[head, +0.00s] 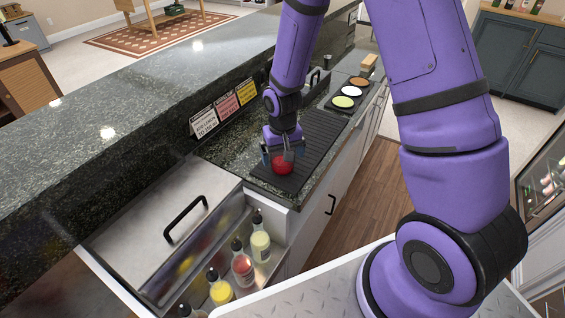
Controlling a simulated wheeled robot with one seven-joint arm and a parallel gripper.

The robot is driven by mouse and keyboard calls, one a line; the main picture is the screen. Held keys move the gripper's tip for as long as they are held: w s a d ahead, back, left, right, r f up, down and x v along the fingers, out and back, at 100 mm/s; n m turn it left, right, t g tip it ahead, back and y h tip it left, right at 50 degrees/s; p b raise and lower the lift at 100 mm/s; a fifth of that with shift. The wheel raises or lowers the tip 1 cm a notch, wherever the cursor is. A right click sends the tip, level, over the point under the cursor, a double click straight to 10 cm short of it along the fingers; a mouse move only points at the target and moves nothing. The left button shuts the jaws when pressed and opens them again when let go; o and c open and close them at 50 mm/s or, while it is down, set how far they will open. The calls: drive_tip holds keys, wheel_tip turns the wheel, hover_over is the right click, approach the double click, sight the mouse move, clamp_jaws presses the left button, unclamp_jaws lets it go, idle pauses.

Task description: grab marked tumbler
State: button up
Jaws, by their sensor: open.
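A red rounded thing (282,167) shows at the near end of a dark ribbed mat (318,140) on the lower counter. It may be the marked tumbler, or a red mark on it; its shape is too hidden to tell. My gripper (284,156) points down over it, open, with its fingers close around or just above the red thing. Whether the fingers touch it cannot be told. No other tumbler is clearly visible.
An open steel bin with several bottles (242,268) lies in front of the mat. Small signs (224,106) stand along the raised granite bar (120,110) at left. A tray with three round dishes (350,91) and a wooden block (369,62) are farther back.

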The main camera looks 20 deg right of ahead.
drive_tip(key=c, duration=1.1)
drive_tip(key=shift+o, duration=0.2)
drive_tip(key=shift+r, duration=0.25)
